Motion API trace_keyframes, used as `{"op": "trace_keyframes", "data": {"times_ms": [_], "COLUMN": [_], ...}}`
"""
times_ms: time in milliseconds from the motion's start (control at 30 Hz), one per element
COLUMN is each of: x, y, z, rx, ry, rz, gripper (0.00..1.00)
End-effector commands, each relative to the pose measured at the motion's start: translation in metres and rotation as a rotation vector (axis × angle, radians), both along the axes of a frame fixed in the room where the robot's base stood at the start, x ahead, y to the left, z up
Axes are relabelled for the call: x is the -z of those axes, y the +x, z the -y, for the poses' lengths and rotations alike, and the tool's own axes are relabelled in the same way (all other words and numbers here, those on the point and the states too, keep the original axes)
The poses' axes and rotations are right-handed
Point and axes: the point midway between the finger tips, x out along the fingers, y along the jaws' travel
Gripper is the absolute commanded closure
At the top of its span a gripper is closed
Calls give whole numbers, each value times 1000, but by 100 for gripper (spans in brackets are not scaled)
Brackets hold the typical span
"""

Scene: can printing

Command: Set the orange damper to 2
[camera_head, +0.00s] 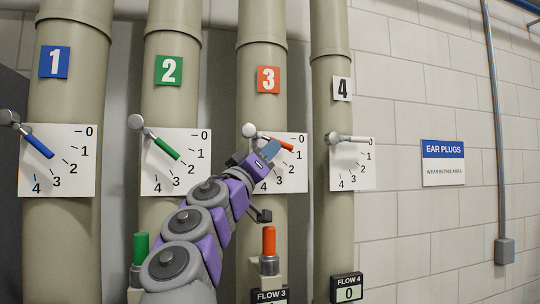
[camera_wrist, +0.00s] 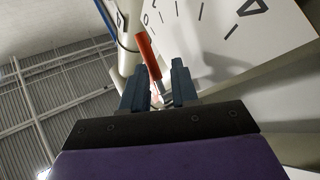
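The orange damper (camera_head: 280,143) is a lever on the pipe marked 3. Its orange handle points right and slightly down, between the 0 and 1 marks of the white dial plate (camera_head: 293,176). My gripper (camera_head: 272,149) is in front of the plate, just below the handle, and hides part of the dial. In the wrist view the two dark fingers of my gripper (camera_wrist: 159,82) stand apart. The orange handle (camera_wrist: 148,53) rises beyond and between them, with its metal rod lower down in the gap. I cannot tell whether a finger touches the lever.
Blue (camera_head: 39,146), green (camera_head: 166,148) and white (camera_head: 354,139) levers sit on the neighbouring pipes. An orange-topped fitting (camera_head: 268,241) and the Flow 4 display (camera_head: 347,290), reading 0, are below. The block wall at right is clear apart from a sign (camera_head: 443,163) and a conduit.

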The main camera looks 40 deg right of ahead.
Motion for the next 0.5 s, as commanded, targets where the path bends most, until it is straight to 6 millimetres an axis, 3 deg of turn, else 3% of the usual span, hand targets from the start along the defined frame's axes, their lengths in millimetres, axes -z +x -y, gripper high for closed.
{"op": "trace_keyframes", "data": {"times_ms": [500], "x": [59], "y": [-35], "z": [-79], "rx": [-3], "ry": [-1], "rz": [3], "gripper": [74]}}
